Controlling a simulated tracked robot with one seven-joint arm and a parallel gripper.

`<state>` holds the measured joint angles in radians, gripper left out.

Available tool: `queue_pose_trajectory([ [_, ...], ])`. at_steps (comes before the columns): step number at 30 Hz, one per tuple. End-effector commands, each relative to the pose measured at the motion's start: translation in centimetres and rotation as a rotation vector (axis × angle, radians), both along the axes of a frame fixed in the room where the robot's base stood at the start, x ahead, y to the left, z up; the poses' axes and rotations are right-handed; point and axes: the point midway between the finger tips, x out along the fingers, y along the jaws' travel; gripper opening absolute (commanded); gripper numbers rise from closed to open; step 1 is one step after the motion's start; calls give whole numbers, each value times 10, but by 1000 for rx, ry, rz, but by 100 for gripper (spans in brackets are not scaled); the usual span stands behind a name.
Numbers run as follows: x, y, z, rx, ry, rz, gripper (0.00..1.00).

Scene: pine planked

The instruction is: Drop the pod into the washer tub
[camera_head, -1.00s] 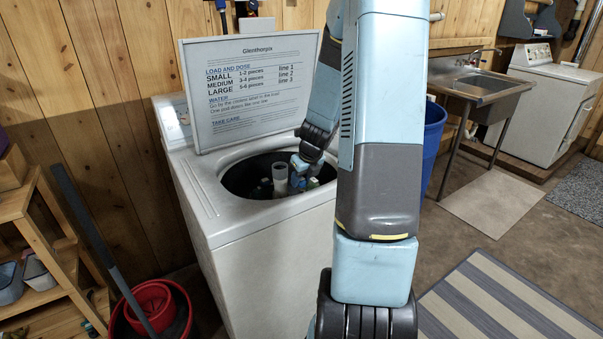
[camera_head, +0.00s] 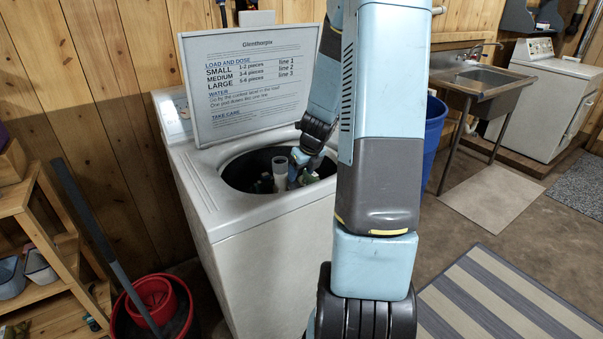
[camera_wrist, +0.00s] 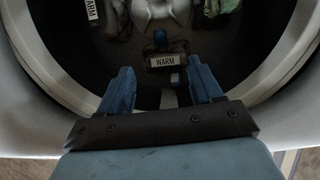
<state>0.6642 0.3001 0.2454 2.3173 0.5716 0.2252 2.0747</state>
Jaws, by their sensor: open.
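The white top-loading washer (camera_head: 265,235) stands with its lid up. Its round dark tub (camera_head: 235,175) is open, with a pale central post (camera_head: 280,172) inside; the post's base also shows in the wrist view (camera_wrist: 158,10). My gripper (camera_wrist: 160,66) is over the tub mouth, its two blue fingers apart with nothing held between them.
The raised lid (camera_head: 250,88) carries dosing text and stands behind the tub. Other laundry, including a green piece (camera_wrist: 220,8), lies in the tub. A blue bin (camera_head: 434,135) stands right of the washer, wooden shelves (camera_head: 45,240) and a red bucket (camera_head: 150,305) left.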

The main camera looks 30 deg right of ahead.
Motion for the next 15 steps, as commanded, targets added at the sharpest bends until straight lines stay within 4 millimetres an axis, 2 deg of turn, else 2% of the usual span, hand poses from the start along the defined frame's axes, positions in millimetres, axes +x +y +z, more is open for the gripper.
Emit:
queue_pose_trajectory([
  [15, -28, -3, 69, -2, -3, 0, 65],
])
